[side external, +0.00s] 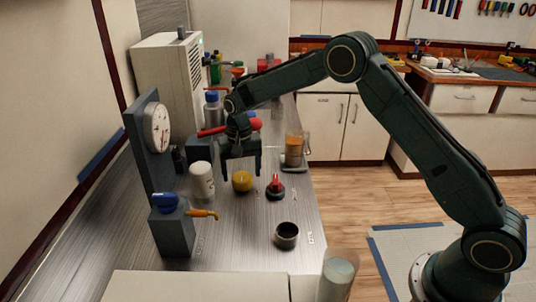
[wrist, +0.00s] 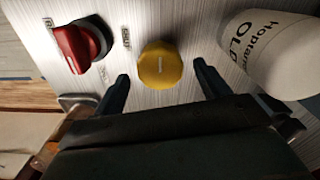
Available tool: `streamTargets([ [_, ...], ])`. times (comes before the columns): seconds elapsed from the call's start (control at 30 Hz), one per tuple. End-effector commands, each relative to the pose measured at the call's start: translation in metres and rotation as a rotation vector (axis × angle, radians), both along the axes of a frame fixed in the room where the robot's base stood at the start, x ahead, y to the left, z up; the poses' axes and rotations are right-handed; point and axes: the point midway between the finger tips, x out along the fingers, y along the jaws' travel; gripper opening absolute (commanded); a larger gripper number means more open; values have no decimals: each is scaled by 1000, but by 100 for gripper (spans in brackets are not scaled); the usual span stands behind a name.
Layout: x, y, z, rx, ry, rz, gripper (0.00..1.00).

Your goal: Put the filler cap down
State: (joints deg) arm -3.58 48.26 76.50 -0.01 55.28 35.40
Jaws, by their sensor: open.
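The yellow cap (side external: 242,182), which I take to be the filler cap, sits on the brushed metal worktop, below my gripper. In the wrist view the yellow cap (wrist: 160,66) shows its round top with a pale slot mark, ahead of and between the two fingers. My gripper (side external: 241,174) points down over it with fingers apart. In the wrist view my gripper (wrist: 162,78) is open, and clear gaps show between the cap and both fingers. What is directly beneath the cap is hidden.
A white labelled bottle (side external: 201,181) stands close left of the cap. A red-handled knob (side external: 275,187) is on its right. A dark open ring (side external: 286,235) lies nearer the front. A grey box with an orange lever (side external: 203,213) and a gauge (side external: 157,128) line the left.

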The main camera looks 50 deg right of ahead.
Motion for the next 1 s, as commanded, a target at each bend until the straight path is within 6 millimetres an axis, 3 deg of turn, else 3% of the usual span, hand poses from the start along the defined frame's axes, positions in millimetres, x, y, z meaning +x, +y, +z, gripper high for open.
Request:
streamTargets([
  [0.53,1,0,85,0,-4,0,75],
  [0.73,0,0,98,0,-2,0,75],
  [1.0,0,0,101,0,0,0,75],
])
